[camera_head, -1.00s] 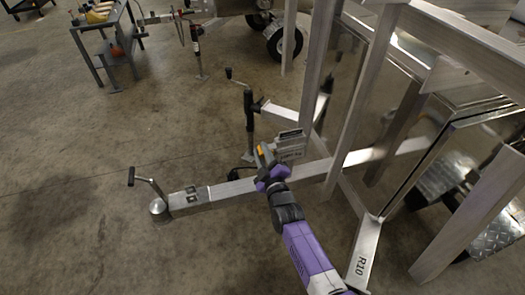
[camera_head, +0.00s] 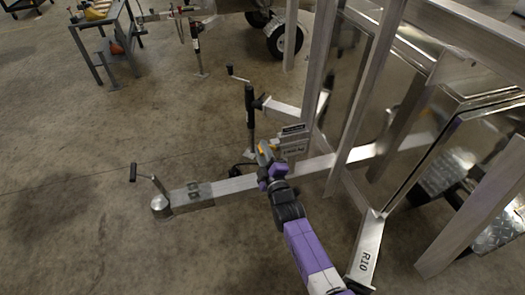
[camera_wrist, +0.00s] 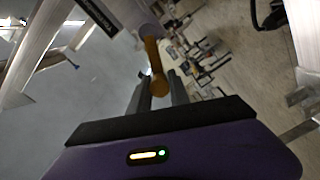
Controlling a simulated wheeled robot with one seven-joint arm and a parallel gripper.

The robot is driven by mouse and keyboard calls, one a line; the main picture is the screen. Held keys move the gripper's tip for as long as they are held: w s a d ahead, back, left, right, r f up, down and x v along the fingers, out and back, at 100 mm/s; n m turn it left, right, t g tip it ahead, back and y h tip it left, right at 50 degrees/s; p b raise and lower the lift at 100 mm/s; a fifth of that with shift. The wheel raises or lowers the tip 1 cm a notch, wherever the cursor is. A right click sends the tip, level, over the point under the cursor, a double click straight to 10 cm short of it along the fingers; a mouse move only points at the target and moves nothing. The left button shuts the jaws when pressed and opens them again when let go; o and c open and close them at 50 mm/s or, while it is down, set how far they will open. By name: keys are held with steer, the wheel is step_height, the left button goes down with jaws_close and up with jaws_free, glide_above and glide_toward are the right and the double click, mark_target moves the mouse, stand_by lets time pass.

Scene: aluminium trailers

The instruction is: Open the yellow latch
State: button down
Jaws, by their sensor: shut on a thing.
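The yellow latch (camera_wrist: 154,66) shows in the wrist view as an orange-yellow handle, its rounded end between my gripper's two grey fingers (camera_wrist: 160,92). My gripper is shut on it. In the head view only a small yellow bit of the latch (camera_head: 263,149) shows, beside my gripper (camera_head: 266,158). My gripper is in front of the trailer drawbar (camera_head: 235,185), close to a small plate with print on it (camera_head: 294,142). Most of the latch and the part it is fixed to are hidden in the head view.
The aluminium trailer frame (camera_head: 350,110) with slanted posts rises right of my gripper. A jack with a crank (camera_head: 249,112) stands just behind it. The drawbar's coupling end with a handle (camera_head: 161,203) lies to the left. The floor at left is open. A tool cart (camera_head: 100,47) stands far back.

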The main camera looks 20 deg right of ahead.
steer(key=c, duration=1.3)
jaws_free()
steer(key=shift+o, duration=0.2)
steer(key=s+p, duration=0.2)
steer(key=s, duration=0.5)
steer(key=shift+s, duration=0.4)
